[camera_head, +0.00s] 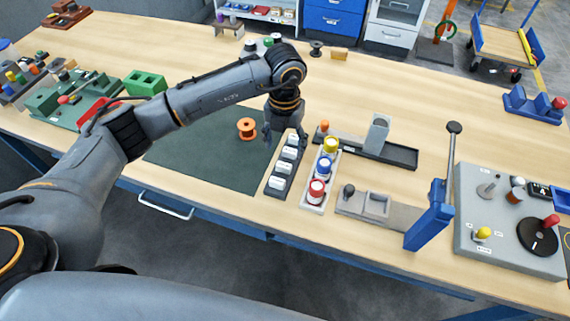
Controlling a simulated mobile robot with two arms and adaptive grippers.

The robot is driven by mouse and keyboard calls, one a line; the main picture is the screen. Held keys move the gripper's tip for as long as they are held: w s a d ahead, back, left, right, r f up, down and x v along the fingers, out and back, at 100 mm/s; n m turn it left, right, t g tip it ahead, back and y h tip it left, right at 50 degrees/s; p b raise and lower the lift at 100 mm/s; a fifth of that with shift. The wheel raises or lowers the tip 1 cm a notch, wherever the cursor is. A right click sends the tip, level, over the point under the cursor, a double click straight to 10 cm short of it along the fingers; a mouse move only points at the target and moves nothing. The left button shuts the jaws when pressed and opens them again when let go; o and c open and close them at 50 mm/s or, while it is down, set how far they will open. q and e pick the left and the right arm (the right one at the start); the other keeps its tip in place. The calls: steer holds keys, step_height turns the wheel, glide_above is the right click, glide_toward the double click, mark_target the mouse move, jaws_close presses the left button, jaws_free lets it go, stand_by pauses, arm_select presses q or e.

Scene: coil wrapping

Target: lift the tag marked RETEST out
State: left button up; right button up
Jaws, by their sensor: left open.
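A dark rack (267,190) holds a row of several white tags (283,168) at the middle of the table. Their lettering is too small to read, so I cannot tell which is marked RETEST. My left gripper (285,136) is open and points down over the far end of the row. It partly hides the farthest tag, and I cannot tell whether its fingers touch it. My right gripper is not in view.
An orange spool (247,128) stands on the dark green mat (200,155) left of the rack. Right of the rack is a white tray with red, blue and yellow-topped spools (317,190). A blue lever press (432,215) and grey winding unit (510,250) stand farther right.

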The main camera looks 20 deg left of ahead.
mark_target(284, 165)
arm_select(q)
steer(key=shift+s+f, duration=0.1)
steer(key=shift+f, duration=0.35)
steer(key=shift+s+f+p, duration=0.35)
steer(key=shift+f+p, duration=0.45)
steer(key=shift+f, duration=0.1)
steer(key=f, duration=0.1)
steer(key=f+p, duration=0.1)
steer(key=shift+s+d+f, duration=0.1)
steer(key=shift+s+f, duration=0.1)
steer(key=shift+f, duration=0.75)
steer(key=shift+w+f, duration=0.1)
steer(key=c, duration=0.9)
steer(key=shift+c, duration=0.4)
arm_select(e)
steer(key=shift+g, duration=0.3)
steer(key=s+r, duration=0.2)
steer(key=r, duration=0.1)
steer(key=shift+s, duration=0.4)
